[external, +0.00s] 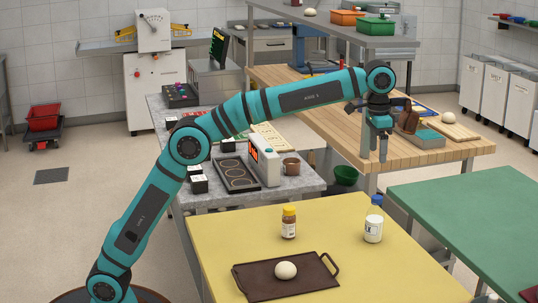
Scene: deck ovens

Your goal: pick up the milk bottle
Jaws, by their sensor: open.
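The milk bottle (374,225) is white with a blue cap and a dark mark on its label. It stands upright near the right edge of the yellow table (225,235). My gripper (383,158) points down and is open and empty. In the picture it is above the bottle, with a clear gap between fingertips and cap. How far apart they are in depth I cannot tell.
A small brown bottle with a yellow cap (289,222) stands left of the milk bottle. A dark tray (250,284) with a dough ball (286,270) lies in front. A green table (470,205) is at right, and a wooden bench (440,152) is behind.

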